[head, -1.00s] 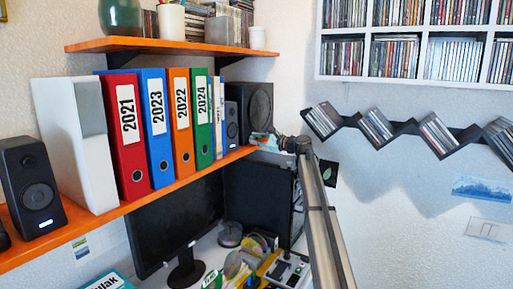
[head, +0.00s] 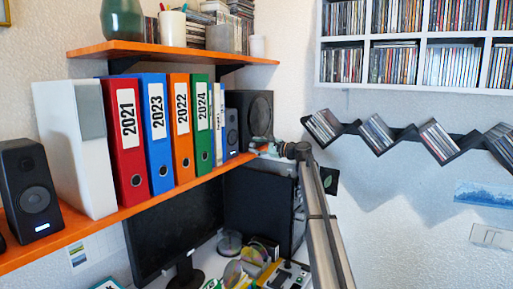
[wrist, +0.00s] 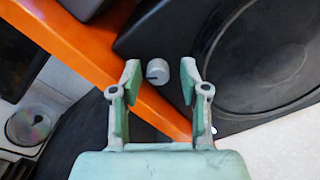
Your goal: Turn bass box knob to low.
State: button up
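The bass box (head: 255,112) is a dark speaker box with a large round cone, at the right end of the orange shelf behind the binders. In the wrist view, its front (wrist: 275,50) fills the upper right. The knob (wrist: 159,71) is small and light grey with a dark mark on its left side. My gripper (wrist: 160,78) is open, with one finger on each side of the knob and visible gaps between them in the picture. Whether the fingertips reach the knob's depth is hard to tell. In the head view, my gripper (head: 262,149) is small and low at the box front, and the knob cannot be made out.
The orange shelf edge (wrist: 80,45) runs diagonally close to my left finger. Binders and a small speaker (head: 231,132) stand left of the bass box. A monitor (head: 175,225) and disc spindle (head: 230,242) are below. A zigzag disc rack (head: 400,134) hangs at right.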

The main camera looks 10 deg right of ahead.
jog(key=shift+s+f, duration=0.1)
jog(key=shift+f, duration=0.05)
jog(key=shift+s+d, duration=0.25)
jog(key=shift+d, duration=0.1)
jog(key=v, duration=0.7)
